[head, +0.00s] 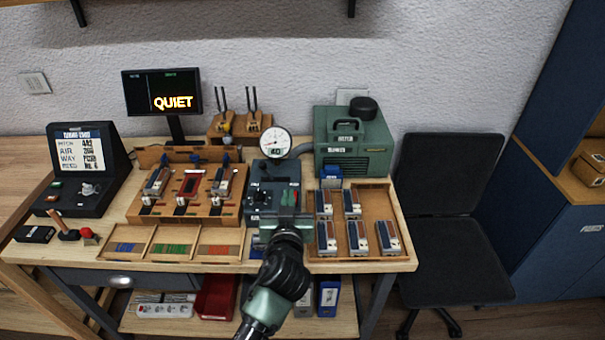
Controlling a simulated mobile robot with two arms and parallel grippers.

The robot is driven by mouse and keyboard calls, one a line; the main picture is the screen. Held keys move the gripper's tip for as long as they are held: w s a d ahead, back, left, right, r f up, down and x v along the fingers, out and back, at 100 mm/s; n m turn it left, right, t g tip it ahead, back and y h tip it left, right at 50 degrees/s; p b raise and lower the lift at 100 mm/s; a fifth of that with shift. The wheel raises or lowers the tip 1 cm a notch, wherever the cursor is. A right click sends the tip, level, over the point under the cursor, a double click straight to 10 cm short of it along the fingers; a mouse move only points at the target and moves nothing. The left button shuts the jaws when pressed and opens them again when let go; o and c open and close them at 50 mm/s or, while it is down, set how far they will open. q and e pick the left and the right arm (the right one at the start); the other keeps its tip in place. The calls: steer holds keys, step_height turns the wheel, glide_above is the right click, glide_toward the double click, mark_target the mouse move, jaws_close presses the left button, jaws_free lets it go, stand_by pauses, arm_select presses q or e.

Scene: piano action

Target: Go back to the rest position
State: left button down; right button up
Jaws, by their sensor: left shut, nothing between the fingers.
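My left gripper (288,199) is in the middle of the head view, at the end of my arm that rises from the bottom edge. It is shut and holds nothing. It shows in front of the dark grey test box (262,190) with the round gauge (275,142) and hides part of that box. I cannot tell whether it touches the box. My right gripper is not in view.
A wooden rack (146,212) with several reed blocks stands left of the test box. A wooden tray (378,195) with several blocks lies on the right, below a green machine (352,147). Three strip trays (127,257) line the front edge. A black chair (452,210) stands right of the bench.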

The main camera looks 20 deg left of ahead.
arm_select(q)
steer(key=s+a+f+m+g+h, duration=0.1)
steer(key=s+a+f+g, duration=0.15)
steer(key=s+f, duration=0.35)
steer(key=s+a+f+g, duration=0.2)
steer(key=s+f+g, duration=0.25)
steer(key=s, duration=0.45)
steer(key=s+d+f+m+g+h, duration=0.1)
steer(key=s+f+m+g+h, duration=0.1)
steer(key=s, duration=0.7)
steer(key=s+d+f+m+g+h, duration=0.1)
steer(key=s+d+m+g+h, duration=0.15)
steer(key=s, duration=0.65)
step_height(320, 180, down, 28)
steer(key=s+g, duration=0.2)
steer(key=s+a+f, duration=0.2)
steer(key=s+f, duration=0.5)
steer(key=s, duration=0.1)
steer(key=s+a+f+y, duration=0.1)
steer(key=s+f, duration=0.7)
steer(key=shift+a+g, duration=0.35)
steer(key=shift+g, duration=0.1)
